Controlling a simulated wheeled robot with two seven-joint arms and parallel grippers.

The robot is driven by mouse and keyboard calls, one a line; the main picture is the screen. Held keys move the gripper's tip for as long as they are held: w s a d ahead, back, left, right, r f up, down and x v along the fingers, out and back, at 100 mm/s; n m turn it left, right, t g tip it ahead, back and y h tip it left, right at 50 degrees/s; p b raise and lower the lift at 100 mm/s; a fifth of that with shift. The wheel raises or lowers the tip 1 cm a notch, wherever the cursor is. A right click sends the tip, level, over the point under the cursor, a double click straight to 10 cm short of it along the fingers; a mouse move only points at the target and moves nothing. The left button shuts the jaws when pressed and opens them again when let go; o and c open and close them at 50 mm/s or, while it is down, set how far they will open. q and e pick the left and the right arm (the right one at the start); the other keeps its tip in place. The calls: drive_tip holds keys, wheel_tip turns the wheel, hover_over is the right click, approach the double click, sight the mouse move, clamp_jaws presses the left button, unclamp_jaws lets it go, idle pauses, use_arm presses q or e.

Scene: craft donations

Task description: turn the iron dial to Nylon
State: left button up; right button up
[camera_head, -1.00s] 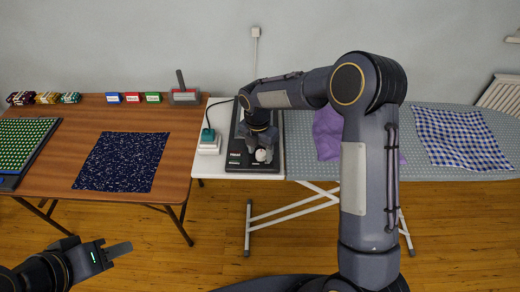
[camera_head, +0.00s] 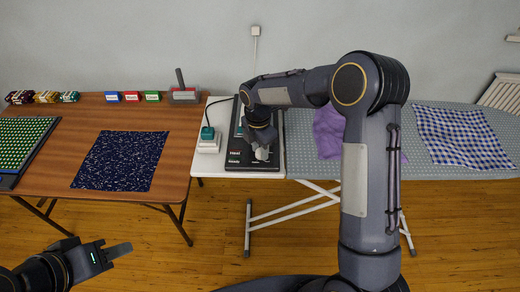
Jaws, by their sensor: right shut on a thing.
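The iron's dark control panel (camera_head: 234,165) lies on the white end section of the ironing board. A pale round dial (camera_head: 261,154) sits near its front edge. My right gripper (camera_head: 264,148) points down over the panel and is shut on the dial; its wrist hides much of the panel. Small print on the panel is too small to read. A teal-handled iron (camera_head: 208,134) stands on a white rest (camera_head: 208,147) left of the panel. My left gripper (camera_head: 118,250) is at the lower left, away from the panel; its jaw gap cannot be made out.
The brown table (camera_head: 185,142) at left carries a dark speckled cloth (camera_head: 122,160), small coloured boxes and a green-dotted board (camera_head: 24,138). On the ironing board (camera_head: 403,150) lie a purple cloth (camera_head: 328,133) and a blue checked cloth (camera_head: 460,137). A cord runs behind the iron.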

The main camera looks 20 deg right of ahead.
drive_tip(key=m+b, duration=0.1)
drive_tip(key=m, duration=0.4)
drive_tip(key=shift+m, duration=0.3)
drive_tip(key=shift+w+d+m+b, duration=0.1)
drive_tip(key=shift+m+b, duration=0.65)
drive_tip(key=shift+m, duration=1.55)
drive_tip(key=shift+y, duration=0.3)
drive_tip(key=o, duration=1)
drive_tip(key=shift+c, duration=0.2)
drive_tip(key=r, duration=0.7)
drive_tip(key=shift+w+d+r+b, duration=0.1)
drive_tip(key=shift+w+r+b, duration=0.1)
drive_tip(key=shift+b, duration=0.15)
drive_tip(key=shift+r, duration=0.25)
